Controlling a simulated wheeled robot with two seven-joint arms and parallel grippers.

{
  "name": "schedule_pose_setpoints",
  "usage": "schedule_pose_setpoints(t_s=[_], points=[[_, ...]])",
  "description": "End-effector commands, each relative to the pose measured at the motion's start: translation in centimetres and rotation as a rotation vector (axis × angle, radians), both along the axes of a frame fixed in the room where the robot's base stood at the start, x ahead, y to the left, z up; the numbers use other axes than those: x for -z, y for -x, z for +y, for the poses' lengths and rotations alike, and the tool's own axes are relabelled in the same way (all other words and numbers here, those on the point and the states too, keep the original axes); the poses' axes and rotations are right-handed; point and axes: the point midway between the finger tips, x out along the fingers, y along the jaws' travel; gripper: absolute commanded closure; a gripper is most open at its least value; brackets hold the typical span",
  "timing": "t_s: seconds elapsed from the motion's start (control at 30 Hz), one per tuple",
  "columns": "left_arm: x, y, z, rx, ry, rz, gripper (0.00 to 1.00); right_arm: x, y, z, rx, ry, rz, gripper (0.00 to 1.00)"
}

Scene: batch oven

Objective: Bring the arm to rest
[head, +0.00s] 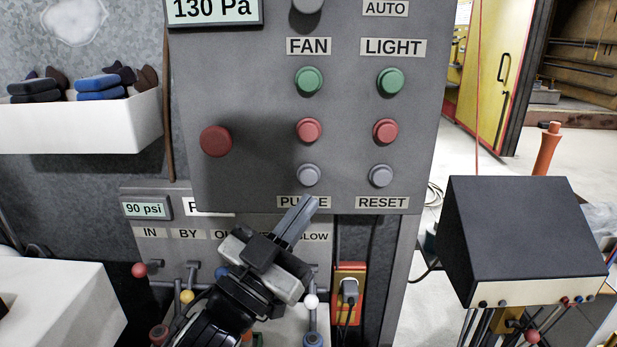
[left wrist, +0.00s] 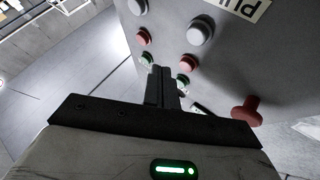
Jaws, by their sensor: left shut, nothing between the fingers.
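My left gripper (head: 297,220) is in front of the lower part of a grey control panel (head: 250,90), just below a grey button (head: 308,175). Its fingers are together with nothing between them. They partly cover the label under that button. In the left wrist view the closed fingers (left wrist: 161,85) point toward the panel's buttons. I cannot tell whether the fingertips touch the panel. My right gripper is not in view.
The panel has green FAN (head: 308,80) and LIGHT (head: 390,81) buttons, red buttons and a large red knob (head: 216,141). Valves with coloured knobs (head: 187,297) sit below. A white bin (head: 80,125) is at left, a black box (head: 520,235) at right. Open floor lies behind.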

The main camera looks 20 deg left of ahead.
Motion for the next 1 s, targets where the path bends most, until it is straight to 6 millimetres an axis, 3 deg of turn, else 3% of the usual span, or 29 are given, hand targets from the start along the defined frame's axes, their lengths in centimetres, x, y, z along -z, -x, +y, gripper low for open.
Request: schedule_pose_setpoints(t_s=[0.27, 0.37, 0.47, 0.57, 0.7, 0.8, 0.9, 1.0], points=[[0.0, 0.0, 0.0, 0.0, 0.0, 0.001, 1.0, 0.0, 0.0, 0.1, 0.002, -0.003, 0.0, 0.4], [1.3, -0.1, 0.1, -0.009, 0.002, 0.04, 1.0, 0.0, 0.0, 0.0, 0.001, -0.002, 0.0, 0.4], [5.3, -0.1, 0.4, -0.034, 0.005, 0.162, 1.0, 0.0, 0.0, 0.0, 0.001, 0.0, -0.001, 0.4], [11.9, 0.8, 0.8, -0.07, 0.002, 0.361, 1.0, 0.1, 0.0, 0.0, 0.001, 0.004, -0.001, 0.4], [21.8, 4.5, 1.1, -0.104, -0.019, 0.672, 1.0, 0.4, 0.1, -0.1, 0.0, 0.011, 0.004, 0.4], [27.5, 8.1, 1.0, -0.111, -0.038, 0.863, 1.0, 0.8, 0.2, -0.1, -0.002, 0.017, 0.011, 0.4], [31.5, 11.5, 0.8, -0.107, -0.055, 1.009, 1.0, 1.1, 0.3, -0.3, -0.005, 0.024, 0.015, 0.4], [33.8, 14.0, 0.6, -0.101, -0.066, 1.103, 1.0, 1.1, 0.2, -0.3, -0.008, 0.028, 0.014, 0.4]])
